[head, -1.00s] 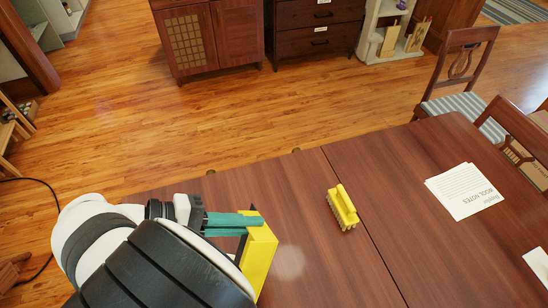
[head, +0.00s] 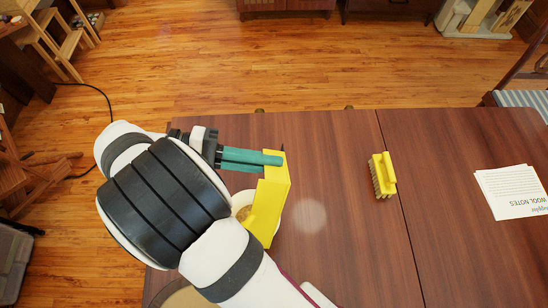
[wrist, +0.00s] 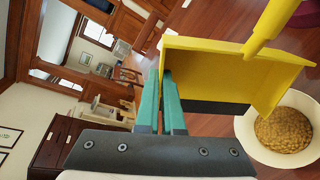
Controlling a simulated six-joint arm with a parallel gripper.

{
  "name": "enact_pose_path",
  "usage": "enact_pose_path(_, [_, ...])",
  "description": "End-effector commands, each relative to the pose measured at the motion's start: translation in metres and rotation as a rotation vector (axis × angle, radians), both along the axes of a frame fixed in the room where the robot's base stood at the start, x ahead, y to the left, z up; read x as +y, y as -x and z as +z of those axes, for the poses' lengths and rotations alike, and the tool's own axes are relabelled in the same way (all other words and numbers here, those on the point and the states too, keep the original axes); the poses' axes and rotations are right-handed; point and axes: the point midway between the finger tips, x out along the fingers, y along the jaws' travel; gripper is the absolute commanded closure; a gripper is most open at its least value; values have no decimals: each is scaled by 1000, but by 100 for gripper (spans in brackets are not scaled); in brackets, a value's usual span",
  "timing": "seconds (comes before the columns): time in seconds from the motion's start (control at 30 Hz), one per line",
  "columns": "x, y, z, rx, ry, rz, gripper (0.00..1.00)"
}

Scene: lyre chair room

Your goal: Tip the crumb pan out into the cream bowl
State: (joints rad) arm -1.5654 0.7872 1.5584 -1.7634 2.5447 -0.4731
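My gripper (head: 281,160) has two teal fingers closed on one side of the yellow crumb pan (head: 262,205). In the wrist view the pan (wrist: 210,70) is tilted, and its inner face looks bare. It has a dark strip along its lower edge. The cream bowl (head: 281,200) stands on the table, partly hidden by the pan and my arm. In the wrist view the bowl (wrist: 246,130) is just right of the pan and holds a round heap of brown crumbs (wrist: 283,130). The pan overlaps the bowl in the head view; their height gap is unclear.
A yellow brush (head: 382,175) lies on the wooden table (head: 340,215), right of the pan. Printed sheets (head: 510,190) lie further right, near a chair (head: 520,97). A round beige thing (head: 185,298) shows at the bottom, partly under my arm. The table between pan and brush is clear.

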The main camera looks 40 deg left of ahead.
Motion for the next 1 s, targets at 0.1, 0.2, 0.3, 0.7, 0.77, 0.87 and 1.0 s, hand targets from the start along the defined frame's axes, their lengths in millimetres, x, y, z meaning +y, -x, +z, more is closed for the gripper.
enact_pose_path(0.1, [3,3,0,-15,17,0,100])
enact_pose_path(0.2, [3,3,0,-18,19,0,100])
enact_pose_path(0.3, [3,3,0,-17,19,0,100])
enact_pose_path(0.7, [11,10,0,-59,68,0,100])
enact_pose_path(0.77, [12,10,0,-62,71,0,100])
enact_pose_path(0.87, [12,10,0,-62,72,0,100])
enact_pose_path(1.0, [12,10,0,-61,71,0,100])
